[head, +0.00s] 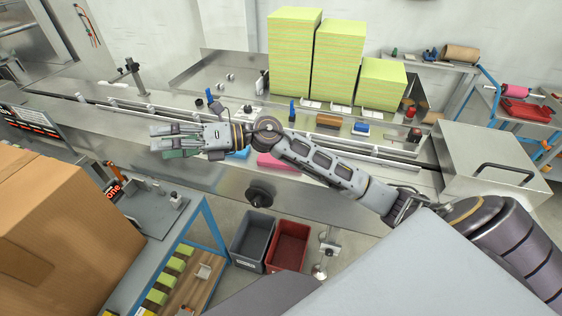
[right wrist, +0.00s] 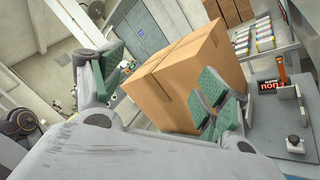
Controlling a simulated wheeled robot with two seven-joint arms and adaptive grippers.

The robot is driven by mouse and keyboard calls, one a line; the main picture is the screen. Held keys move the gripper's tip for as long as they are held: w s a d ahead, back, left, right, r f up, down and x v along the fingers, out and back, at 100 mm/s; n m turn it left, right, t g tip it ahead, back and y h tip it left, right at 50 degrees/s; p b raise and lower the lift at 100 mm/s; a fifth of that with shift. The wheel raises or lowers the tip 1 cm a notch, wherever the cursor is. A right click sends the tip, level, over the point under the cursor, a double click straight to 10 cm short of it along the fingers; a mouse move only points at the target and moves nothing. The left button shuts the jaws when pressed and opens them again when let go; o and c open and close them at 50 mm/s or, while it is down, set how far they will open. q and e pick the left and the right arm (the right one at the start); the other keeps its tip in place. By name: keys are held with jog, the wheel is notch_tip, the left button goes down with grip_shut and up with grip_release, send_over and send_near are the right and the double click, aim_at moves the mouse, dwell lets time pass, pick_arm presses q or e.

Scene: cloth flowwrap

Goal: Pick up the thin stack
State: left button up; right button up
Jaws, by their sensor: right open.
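Three stacks of yellow-green folded cloths stand behind the conveyor in the head view: a tall one (head: 294,60), a middle one (head: 337,65) and a short one (head: 381,86). I cannot tell which stack is the thin one. A pink flat piece (head: 275,161) and a blue one (head: 238,154) show partly behind my right arm. My right gripper (head: 160,141) is open over the conveyor at the left, well away from the stacks. In the right wrist view its green-padded fingers (right wrist: 163,85) are spread, with nothing seen held between them. My left gripper is not in view.
A large cardboard box (head: 60,225) stands at the front left. A grey bin (head: 253,238) and a red bin (head: 288,247) sit below the conveyor (head: 210,178). A metal housing (head: 485,160) with a black handle covers its right end.

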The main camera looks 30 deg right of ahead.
jog(key=w+d+f+n+g+h, duration=0.1)
jog(key=d+f+n+g+h, duration=0.45)
jog(key=d+f+h, duration=0.55)
jog(key=d+r+h, duration=0.2)
jog(key=d+h, duration=0.5)
jog(key=d, duration=1.5)
jog(key=shift+w+m, duration=0.15)
jog(key=shift+m, duration=0.3)
jog(key=shift+f+p, duration=0.5)
jog(key=shift+f, duration=3.7)
jog(key=shift+f, duration=0.2)
